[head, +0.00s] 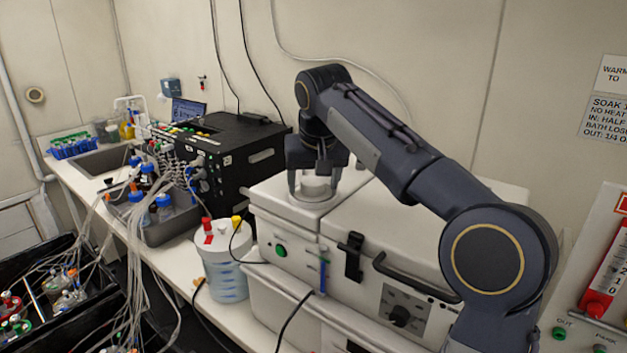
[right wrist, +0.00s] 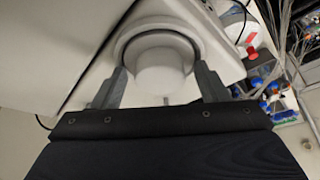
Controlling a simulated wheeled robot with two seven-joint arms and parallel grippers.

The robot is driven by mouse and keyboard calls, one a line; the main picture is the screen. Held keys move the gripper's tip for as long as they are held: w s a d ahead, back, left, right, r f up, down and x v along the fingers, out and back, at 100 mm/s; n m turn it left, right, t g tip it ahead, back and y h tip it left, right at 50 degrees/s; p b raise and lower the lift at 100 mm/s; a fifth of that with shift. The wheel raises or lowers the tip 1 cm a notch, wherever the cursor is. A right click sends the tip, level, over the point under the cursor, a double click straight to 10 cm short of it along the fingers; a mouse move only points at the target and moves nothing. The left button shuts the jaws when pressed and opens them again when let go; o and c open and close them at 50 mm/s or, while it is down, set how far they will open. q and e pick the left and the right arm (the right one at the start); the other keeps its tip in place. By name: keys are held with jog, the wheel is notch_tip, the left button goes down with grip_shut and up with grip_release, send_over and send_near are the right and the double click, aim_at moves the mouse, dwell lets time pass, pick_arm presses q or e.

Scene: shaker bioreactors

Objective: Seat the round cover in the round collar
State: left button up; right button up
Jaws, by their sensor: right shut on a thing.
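The round cover (head: 316,184) is white and sits between the fingers of my right gripper (head: 318,188), which points down over the white machine. In the right wrist view the cover (right wrist: 160,66) shows as a pale dome between the two grey fingers of my gripper (right wrist: 163,84). The round collar (head: 314,200) is a white ring on the machine's top, directly below the cover. In the right wrist view the collar (right wrist: 157,27) curves around the cover's far side with a dark gap between them. I cannot tell whether the cover touches the collar. My left gripper is out of view.
The white machine (head: 283,225) has a large lid to the right of the collar. A white bucket (head: 222,270) with red and yellow caps stands in front left. A black instrument (head: 235,158) stands behind left. Tubes and bottles crowd the left bench.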

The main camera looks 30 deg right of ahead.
jog(key=shift+a+f, duration=0.1)
jog(key=shift+f, duration=0.35)
jog(key=o, duration=1)
jog(key=shift+c, duration=0.2)
jog(key=shift+o, duration=0.4)
jog(key=shift+a+f, duration=0.1)
jog(key=shift+a, duration=0.1)
jog(key=shift+d, duration=0.15)
jog(key=p+v, duration=0.1)
jog(key=v, duration=0.7)
jog(key=shift+r, duration=0.45)
jog(key=shift+w+a, duration=0.15)
jog(key=shift+a, duration=0.1)
